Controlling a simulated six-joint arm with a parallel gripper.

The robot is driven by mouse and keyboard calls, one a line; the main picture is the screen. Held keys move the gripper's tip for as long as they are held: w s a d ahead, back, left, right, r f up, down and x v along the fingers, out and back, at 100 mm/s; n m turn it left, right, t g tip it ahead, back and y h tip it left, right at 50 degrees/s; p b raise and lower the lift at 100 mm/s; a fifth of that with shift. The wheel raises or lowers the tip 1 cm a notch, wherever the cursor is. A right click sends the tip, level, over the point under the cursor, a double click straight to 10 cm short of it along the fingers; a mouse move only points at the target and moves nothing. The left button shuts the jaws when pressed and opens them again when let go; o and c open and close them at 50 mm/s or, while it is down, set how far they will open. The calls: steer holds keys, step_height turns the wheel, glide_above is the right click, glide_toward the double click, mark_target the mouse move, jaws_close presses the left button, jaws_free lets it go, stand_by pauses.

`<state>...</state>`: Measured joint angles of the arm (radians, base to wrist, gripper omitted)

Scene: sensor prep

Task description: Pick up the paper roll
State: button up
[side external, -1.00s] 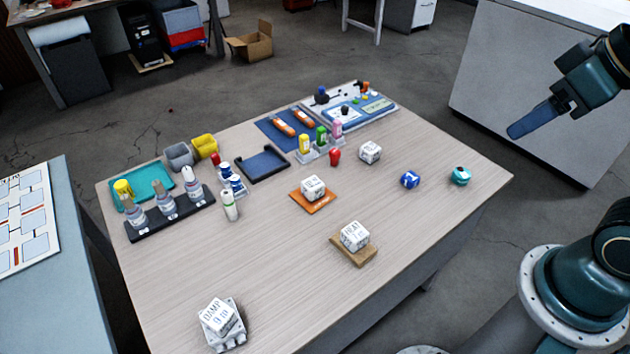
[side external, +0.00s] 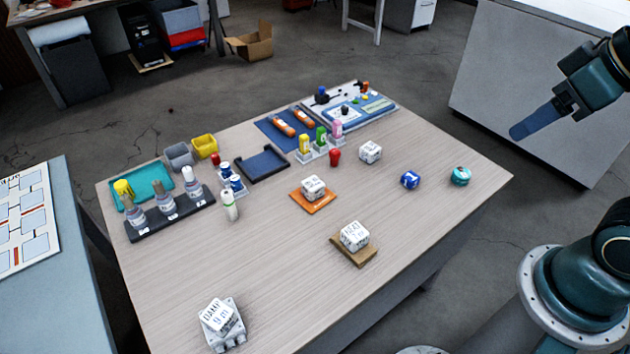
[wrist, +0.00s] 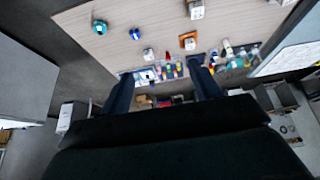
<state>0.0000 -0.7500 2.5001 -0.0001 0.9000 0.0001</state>
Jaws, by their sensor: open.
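I see no clearly identifiable paper roll on the table. A white cylinder with a green band (side external: 229,205) stands upright near the bottle rack; I cannot tell whether it is paper. A small teal round thing (side external: 461,176) with a dark middle sits near the right edge. A white roll-like shape (side external: 58,32) shows on the far bench at the back left. My gripper (side external: 518,131) hangs in the air off the table's right side, away from all of these. In the wrist view my gripper (wrist: 161,68) has its two fingers wide apart with nothing between them.
White blocks sit on an orange pad (side external: 318,206), a wooden pad (side external: 352,254) and at the front left. A black rack (side external: 170,217) holds bottles. A blue-lined tray (side external: 263,165) and a control panel (side external: 375,108) lie farther back.

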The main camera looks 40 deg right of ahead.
steer(key=shift+c, duration=0.4)
steer(key=shift+c, duration=1.2)
steer(key=shift+w, duration=0.1)
steer(key=w+a+f+n+y, duration=0.1)
steer(key=w+a+n, duration=0.35)
steer(key=w, duration=0.75)
steer(key=w+a+f+n+y, duration=0.1)
steer(key=w+a+n+y, duration=0.1)
steer(key=w+a, duration=0.8)
steer(key=w+a+f+n, duration=0.1)
steer(key=w+a+f, duration=0.3)
steer(key=f, duration=0.3)
steer(key=w+a+f+n+g+y, duration=0.1)
steer(key=w+a+f+n, duration=0.1)
steer(key=w+a+f, duration=0.2)
steer(key=w+a+f+n+g+y, duration=0.1)
steer(key=w+a+f, duration=0.3)
steer(key=w+f, duration=0.4)
step_height(320, 180, down, 3)
steer(key=shift+r+n, duration=0.2)
steer(key=shift+n, duration=0.15)
